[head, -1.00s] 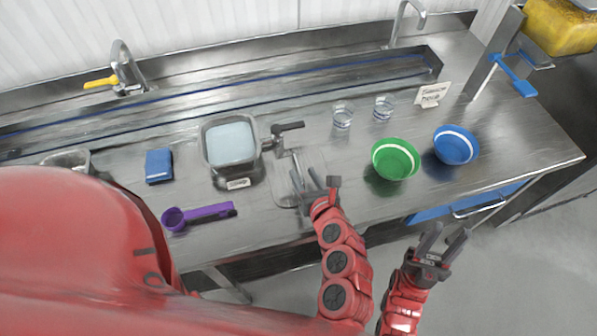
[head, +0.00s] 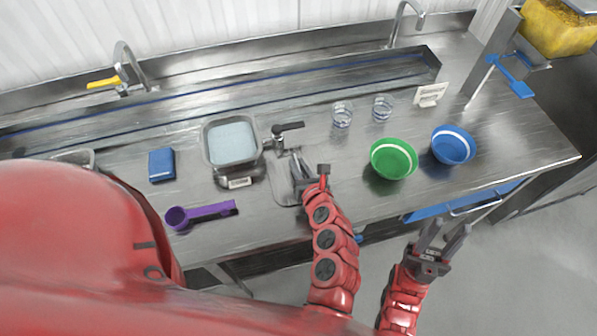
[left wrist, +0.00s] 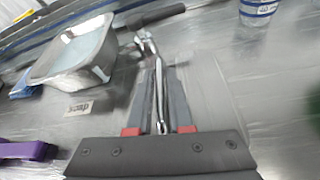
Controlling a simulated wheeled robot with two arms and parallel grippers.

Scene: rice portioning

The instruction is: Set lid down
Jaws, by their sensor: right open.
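The lid (head: 284,190) is a thin, greyish, see-through sheet at the steel counter, just right of the metal pan (head: 236,170). In the left wrist view the lid (left wrist: 212,88) spreads pale to the right of the fingers. My left gripper (head: 298,168) is at the lid, its fingers on either side of a narrow metal strip that seems to be the lid's handle; the left wrist view shows the fingers (left wrist: 160,92) close around it. Whether the lid's underside touches the counter is unclear. My right gripper (head: 441,240) is open and empty, in front of the counter.
A black handle (head: 288,127) juts out beside the pan. Two clear cups (head: 342,115), a green bowl (head: 393,159) and a blue bowl (head: 453,145) stand to the right. A purple scoop (head: 203,213) and a blue sponge (head: 161,165) lie to the left.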

